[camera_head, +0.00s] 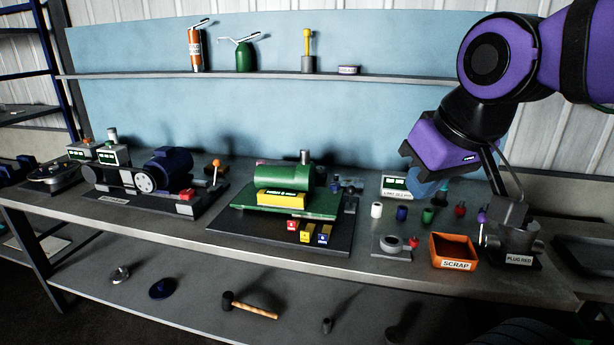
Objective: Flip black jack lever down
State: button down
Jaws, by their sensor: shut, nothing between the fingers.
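My arm comes in from the upper right, with its purple wrist over the right part of the bench. My gripper (509,212) appears as the grey block below the wrist, just above a dark fixture (510,240) labelled for a plug. It is shut and empty. Its fingertips are hard to tell from the fixture, and I cannot tell whether they touch it. I cannot clearly make out a black jack lever; the arm and dark shadows hide part of this area.
An orange scrap bin (453,250) stands left of the fixture, with a grey ring part (392,244) beside it. Several small coloured parts stand behind. A green machine (285,180) and a blue motor (167,171) occupy the bench further left. The front bench edge is mostly clear.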

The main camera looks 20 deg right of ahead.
aim_at(350, 189)
jog(key=l+u, duration=0.75)
jog(key=l, duration=0.25)
jog(key=i, duration=0.05)
